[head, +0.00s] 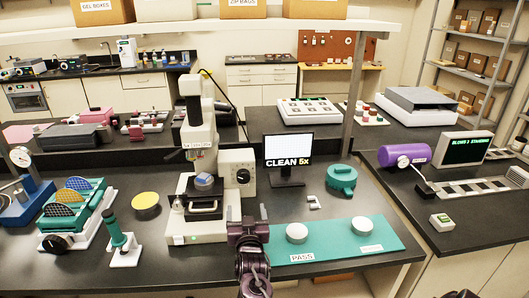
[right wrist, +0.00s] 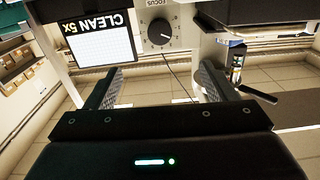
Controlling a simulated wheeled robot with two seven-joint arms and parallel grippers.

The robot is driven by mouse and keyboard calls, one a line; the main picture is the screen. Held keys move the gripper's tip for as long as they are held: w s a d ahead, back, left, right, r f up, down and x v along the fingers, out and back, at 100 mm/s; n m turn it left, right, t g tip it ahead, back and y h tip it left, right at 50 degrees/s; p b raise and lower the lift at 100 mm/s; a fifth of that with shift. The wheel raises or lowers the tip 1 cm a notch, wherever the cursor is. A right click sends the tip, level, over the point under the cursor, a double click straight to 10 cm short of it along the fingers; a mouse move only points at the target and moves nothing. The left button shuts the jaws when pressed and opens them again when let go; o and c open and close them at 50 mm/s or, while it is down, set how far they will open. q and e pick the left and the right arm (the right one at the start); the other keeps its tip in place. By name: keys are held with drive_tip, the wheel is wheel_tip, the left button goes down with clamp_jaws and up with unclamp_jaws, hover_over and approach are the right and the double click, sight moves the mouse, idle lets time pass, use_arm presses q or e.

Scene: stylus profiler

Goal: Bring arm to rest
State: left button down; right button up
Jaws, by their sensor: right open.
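My right gripper (head: 248,212) is open and empty, jaws pointing away from me. It is in front of the white stylus profiler (head: 212,228) and by the left end of the teal mat (head: 345,236). In the right wrist view its two dark fingers (right wrist: 160,84) stand wide apart with nothing between them. Past them, that view shows the focus knob (right wrist: 160,32) and the monitor reading CLEAN 5x (right wrist: 103,47). The profiler carries a small blue-grey piece (head: 204,181) on its stage. My left gripper is not in view.
Two pale round pieces stand on the mat, one by the PASS label (head: 302,257). A teal round pot (head: 341,178) and a small light box (head: 313,202) are behind it. A teal wafer rack (head: 78,212), a teal-and-white stand (head: 121,240) and a yellow disc (head: 146,204) are left.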

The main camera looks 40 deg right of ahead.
drive_tip(key=s+a+f+n+y, duration=0.1)
drive_tip(key=a, duration=0.1)
drive_tip(key=s+a+f+n+g+y, duration=0.1)
drive_tip(key=s+y, duration=0.1)
drive_tip(key=s+a+f+n+g+y, duration=0.1)
drive_tip(key=s+a+y, duration=0.1)
drive_tip(key=shift+a, duration=0.3)
drive_tip(key=s+a+f+n+g+y, duration=0.1)
drive_tip(key=s+a+n+g, duration=0.2)
drive_tip(key=s, duration=0.5)
drive_tip(key=s+a+n+g+y, duration=0.1)
drive_tip(key=s+a+g+y, duration=0.2)
drive_tip(key=s, duration=0.4)
drive_tip(key=s+a+f+n+g, duration=0.1)
drive_tip(key=s+a+g, duration=0.35)
drive_tip(key=s, duration=0.35)
wheel_tip(320, 180, down, 30)
drive_tip(key=s+r+b, duration=0.1)
drive_tip(key=s, duration=0.1)
drive_tip(key=s+d+f+n+g, duration=0.1)
drive_tip(key=s+d+f+g, duration=0.1)
drive_tip(key=s+f, duration=1.8)
drive_tip(key=shift+d+f+b, duration=0.3)
drive_tip(key=shift+d+b, duration=0.15)
